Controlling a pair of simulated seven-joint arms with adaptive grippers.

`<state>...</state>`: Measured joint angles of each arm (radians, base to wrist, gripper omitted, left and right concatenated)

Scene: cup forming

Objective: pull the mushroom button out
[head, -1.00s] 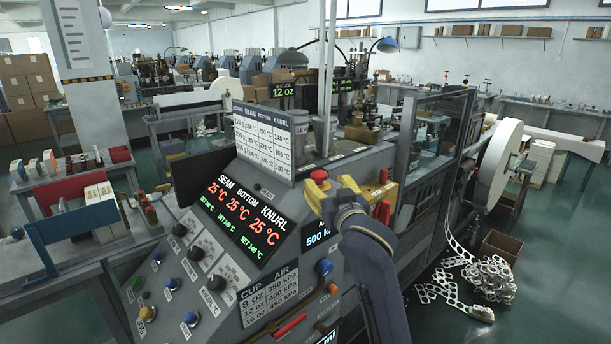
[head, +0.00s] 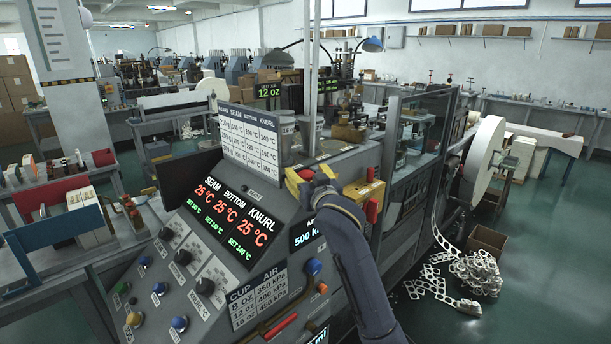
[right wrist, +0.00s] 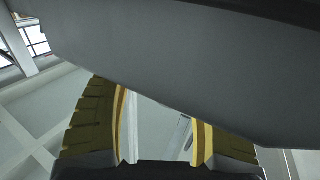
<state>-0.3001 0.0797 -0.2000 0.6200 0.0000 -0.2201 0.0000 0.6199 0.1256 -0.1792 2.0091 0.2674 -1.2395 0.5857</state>
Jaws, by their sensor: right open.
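The red mushroom button (head: 306,173) is on top of the grey machine panel and is mostly covered by my right gripper. My right gripper (head: 308,180) has yellow fingers and is open, with its fingers around or just in front of the button; I cannot tell whether they touch it. In the right wrist view, the two yellow fingers (right wrist: 160,130) are spread apart, with only pale background visible between them. The button does not show there. My left gripper is out of view.
A large grey surface (right wrist: 180,65) lies close across the right wrist view. A yellow box (head: 364,192) with red parts stands right of the gripper. A white settings board (head: 249,136) stands to the left. The sloped panel with its temperature display (head: 236,217) lies below left.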

